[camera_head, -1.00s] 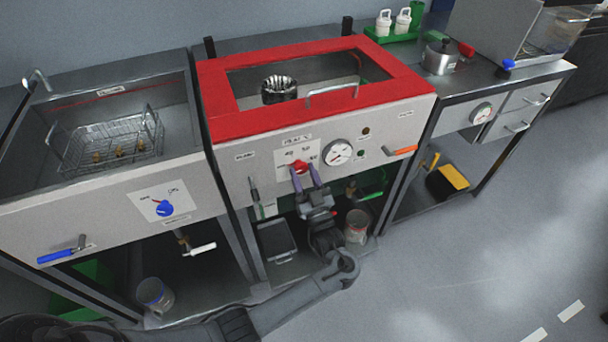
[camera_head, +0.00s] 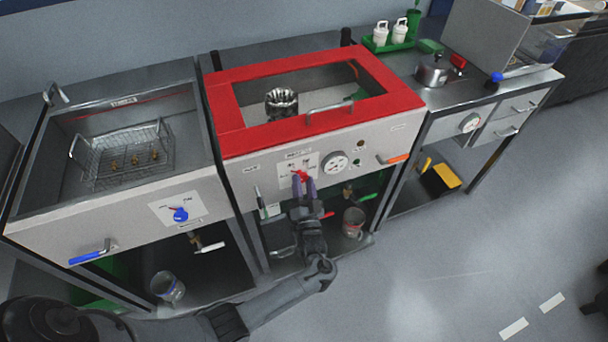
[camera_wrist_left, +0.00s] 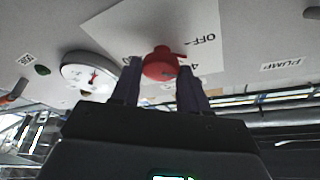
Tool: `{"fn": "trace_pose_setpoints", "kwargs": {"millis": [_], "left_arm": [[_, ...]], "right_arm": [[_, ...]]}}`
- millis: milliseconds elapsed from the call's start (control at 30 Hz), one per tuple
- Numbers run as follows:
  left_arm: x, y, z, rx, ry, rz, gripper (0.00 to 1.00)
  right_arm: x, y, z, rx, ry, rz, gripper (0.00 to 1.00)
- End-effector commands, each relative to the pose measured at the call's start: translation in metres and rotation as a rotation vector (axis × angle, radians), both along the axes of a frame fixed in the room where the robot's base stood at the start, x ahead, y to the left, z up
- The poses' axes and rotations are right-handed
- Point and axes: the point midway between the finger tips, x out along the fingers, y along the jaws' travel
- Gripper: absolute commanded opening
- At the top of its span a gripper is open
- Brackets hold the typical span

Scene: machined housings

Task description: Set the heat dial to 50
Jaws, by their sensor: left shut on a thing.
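The red heat dial (camera_head: 300,177) sits on a white label plate on the front of the red-framed machine (camera_head: 230,142). My left gripper (camera_head: 304,184) reaches it from below and is shut on it, with one purple finger on each side. In the left wrist view the red dial (camera_wrist_left: 161,64) sits between the two fingertips (camera_wrist_left: 160,75). There its small pointer sticks out to the right, toward the side where "OFF" is printed. Part of a number shows below the dial, partly hidden by the right finger. My right gripper is not seen.
A round gauge (camera_head: 335,163) and an orange-handled lever (camera_head: 393,159) are right of the dial. The blue-knobbed wash unit (camera_head: 180,214) stands left. A metal can (camera_head: 353,223) stands on the shelf below. Open floor lies in front.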

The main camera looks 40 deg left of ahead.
Motion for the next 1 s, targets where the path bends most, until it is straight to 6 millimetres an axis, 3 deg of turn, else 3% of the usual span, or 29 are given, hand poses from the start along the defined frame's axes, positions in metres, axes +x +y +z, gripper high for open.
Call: {"fn": "trace_pose_setpoints", "kwargs": {"millis": [33,300,1000], "left_arm": [[-0.001,0.001,0.008,0.021,0.043,0.001,0.14],[-0.001,0.001,0.009,0.145,0.266,0.0,0.14],[-0.002,0.002,0.01,0.468,0.846,0.0,0.14]], "right_arm": [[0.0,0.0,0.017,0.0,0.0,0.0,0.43],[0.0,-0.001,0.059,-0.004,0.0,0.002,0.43],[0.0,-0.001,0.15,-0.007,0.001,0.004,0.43]]}}
